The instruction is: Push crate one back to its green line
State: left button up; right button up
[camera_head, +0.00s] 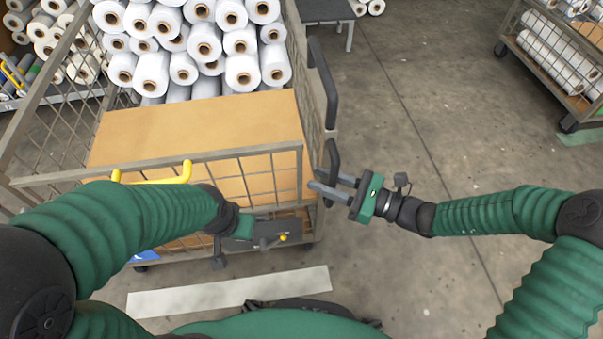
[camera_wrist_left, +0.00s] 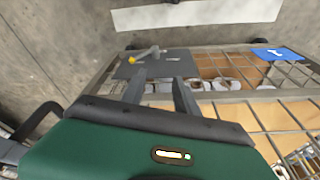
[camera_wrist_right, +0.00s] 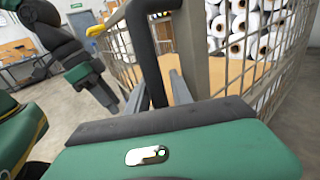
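Crate one is most likely the wire-mesh cage trolley (camera_head: 155,156) in front of me; its blue sign shows in the left wrist view (camera_wrist_left: 278,54), and its number is hard to read. It carries white rolls and a brown board. My right gripper (camera_head: 320,188) is at the black handle (camera_head: 333,165) on its right front corner, fingers apart on either side of the bar (camera_wrist_right: 152,55). My left gripper (camera_wrist_left: 160,85) has its fingers apart, close to a grey plate (camera_wrist_left: 158,63) with a yellow-tipped lever (camera_wrist_left: 147,54). A green floor strip (camera_head: 580,137) lies by another trolley.
A white strip (camera_head: 228,291) lies on the floor between me and the trolley. A yellow handle (camera_head: 155,175) sits on the front rail. Another trolley with rolls (camera_head: 555,55) stands at the right. A grey table (camera_head: 328,12) is at the back. Concrete floor between is clear.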

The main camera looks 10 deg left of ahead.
jog(key=shift+w+a, duration=0.1)
jog(key=shift+a, duration=0.35)
jog(key=shift+d, duration=0.15)
jog(key=shift+c, duration=1)
grip_shut()
